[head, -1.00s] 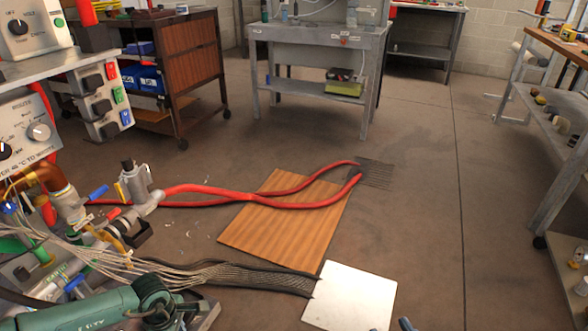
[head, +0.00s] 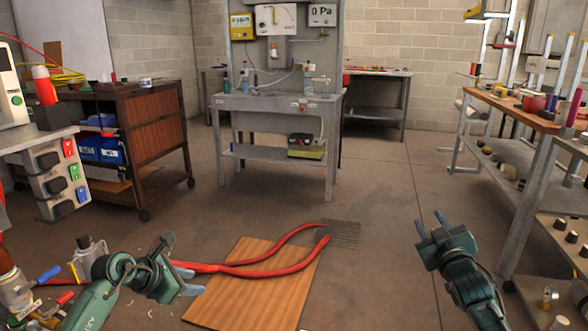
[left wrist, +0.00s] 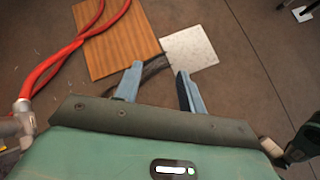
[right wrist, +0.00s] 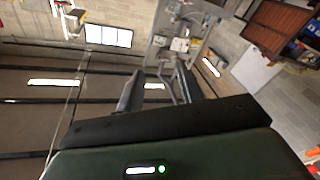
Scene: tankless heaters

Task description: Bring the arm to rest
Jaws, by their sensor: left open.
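My left gripper (head: 188,281) is at the lower left of the head view, above the floor near the red hose. In the left wrist view its two fingers (left wrist: 156,82) stand apart with nothing between them. My right gripper (head: 432,222) is raised at the right of the head view, over open floor. In the right wrist view its fingers (right wrist: 158,76) are also apart and empty, pointing toward the room's far side.
A red forked hose (head: 265,265) lies across a wooden board (head: 250,300) on the floor. A metal workbench (head: 275,105) stands ahead, a brown cart (head: 160,125) at left, and a shelf table (head: 515,115) at right.

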